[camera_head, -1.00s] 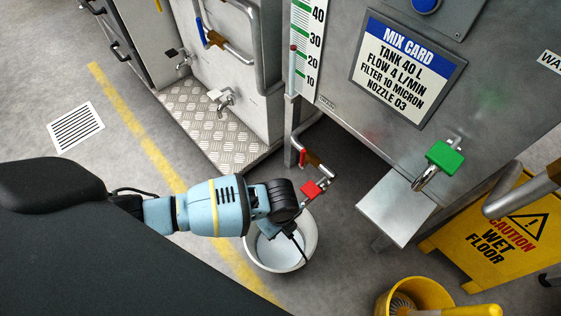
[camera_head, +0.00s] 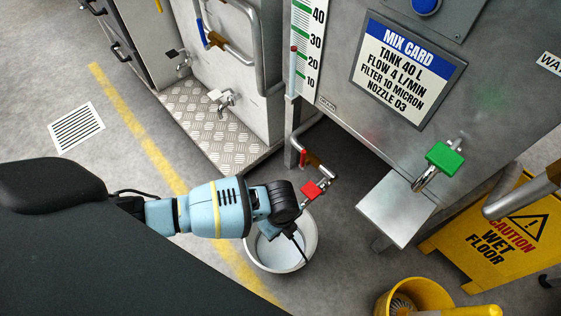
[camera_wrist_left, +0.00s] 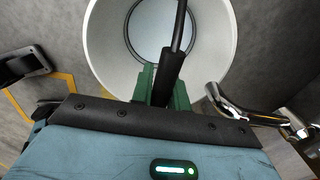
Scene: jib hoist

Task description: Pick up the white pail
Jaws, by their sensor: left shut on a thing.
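The white pail (camera_head: 307,250) stands on the grey floor below the red-handled tap, with a pale blue-grey inside. It also shows in the left wrist view (camera_wrist_left: 103,45), with its open top facing the camera. My left gripper (camera_head: 297,234) is over the pail. In the left wrist view the green fingers of my left gripper (camera_wrist_left: 161,88) are shut on the dark grip of the pail's handle (camera_wrist_left: 172,72), which runs up across the pail's opening. My right gripper is in neither view.
A red-handled tap (camera_head: 314,189) is close above the pail. A green-handled tap (camera_head: 443,160) and a grey step (camera_head: 396,208) are to the right. A yellow bucket (camera_head: 436,291) and a yellow wet floor sign (camera_head: 490,235) stand at lower right. A floor drain (camera_head: 76,128) lies at left.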

